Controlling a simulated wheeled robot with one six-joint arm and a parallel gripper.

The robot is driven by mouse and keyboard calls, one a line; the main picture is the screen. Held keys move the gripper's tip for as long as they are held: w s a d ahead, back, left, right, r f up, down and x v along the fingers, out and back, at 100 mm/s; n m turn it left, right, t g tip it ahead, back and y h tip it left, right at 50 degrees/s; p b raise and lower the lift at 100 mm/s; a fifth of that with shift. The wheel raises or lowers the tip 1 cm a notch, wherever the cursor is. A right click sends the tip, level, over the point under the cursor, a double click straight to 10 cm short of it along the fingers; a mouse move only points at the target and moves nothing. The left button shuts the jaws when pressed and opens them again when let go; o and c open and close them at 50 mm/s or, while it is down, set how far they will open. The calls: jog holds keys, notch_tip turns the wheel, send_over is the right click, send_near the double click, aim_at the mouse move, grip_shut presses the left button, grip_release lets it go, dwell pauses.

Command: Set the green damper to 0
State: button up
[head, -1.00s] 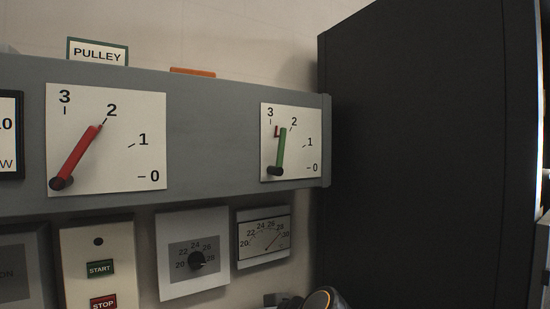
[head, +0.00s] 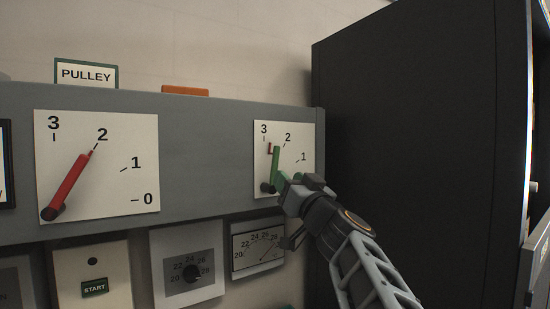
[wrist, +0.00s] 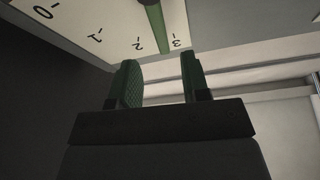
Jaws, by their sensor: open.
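The green damper lever (head: 276,158) stands on the right white dial plate (head: 262,140), its dark pivot at the lower left. It points nearly upright, between the 3 and 2 marks. In the wrist view the green lever (wrist: 156,28) also points between 2 and 3. My gripper (head: 284,180) is in front of the dial's lower right, close to the lever, and covers the 0 mark in the head view. In the wrist view my gripper (wrist: 160,78) is open, its two green-padded fingers apart and empty. The lever's end lies beyond the gap between them.
A red lever (head: 68,184) on the left dial points near 2. A tall black cabinet (head: 420,130) stands close on the right. Below are a knob dial (head: 190,272), a small meter (head: 257,248) and a START button (head: 94,288).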

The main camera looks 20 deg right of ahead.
aim_at(276, 167)
jog(key=p+x, duration=0.3)
jog(key=x, duration=0.5)
jog(key=shift+p, duration=0.3)
grip_shut()
